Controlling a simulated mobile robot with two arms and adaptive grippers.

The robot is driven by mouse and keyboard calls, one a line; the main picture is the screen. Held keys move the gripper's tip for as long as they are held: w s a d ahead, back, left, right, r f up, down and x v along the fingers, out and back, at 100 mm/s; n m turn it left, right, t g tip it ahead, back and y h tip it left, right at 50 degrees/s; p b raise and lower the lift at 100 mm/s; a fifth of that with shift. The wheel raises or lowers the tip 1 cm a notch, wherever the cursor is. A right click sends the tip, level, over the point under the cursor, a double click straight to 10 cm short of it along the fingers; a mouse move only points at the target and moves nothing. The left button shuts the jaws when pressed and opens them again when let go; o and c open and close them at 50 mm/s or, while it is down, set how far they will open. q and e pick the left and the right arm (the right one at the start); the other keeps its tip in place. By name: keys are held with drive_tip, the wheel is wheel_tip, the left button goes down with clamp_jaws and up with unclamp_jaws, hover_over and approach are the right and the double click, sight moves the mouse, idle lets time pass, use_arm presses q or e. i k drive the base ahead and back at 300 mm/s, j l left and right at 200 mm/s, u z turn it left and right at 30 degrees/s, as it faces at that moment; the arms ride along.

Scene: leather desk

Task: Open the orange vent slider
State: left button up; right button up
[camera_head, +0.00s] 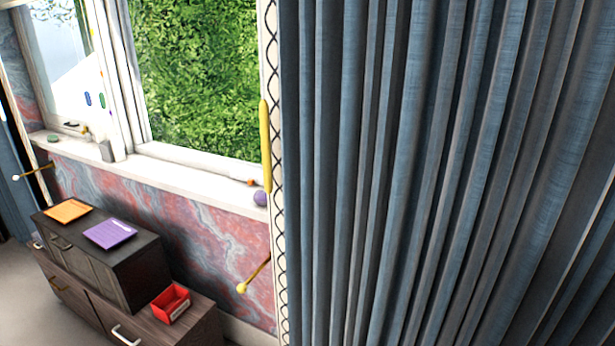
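No part that I can clearly make out as the orange vent slider shows. A small orange piece (250,183) sits at the lower right of the window frame, beside a small white part; it is too small to tell what it is. A flat orange pad (68,211) lies on the dark cabinet at the lower left. Neither of my grippers is in view.
A blue-grey curtain (430,170) fills the right half. A yellow upright bar (265,145) stands at its left edge. A purple ball (260,198) rests on the sill (180,180). A purple pad (109,233) and red tray (171,303) lie on the cabinets (130,275).

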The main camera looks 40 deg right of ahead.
sight(251, 181)
drive_tip(key=z, duration=1)
drive_tip(key=i+j, duration=0.2)
drive_tip(key=i+j+z, duration=0.15)
drive_tip(key=j, duration=0.25)
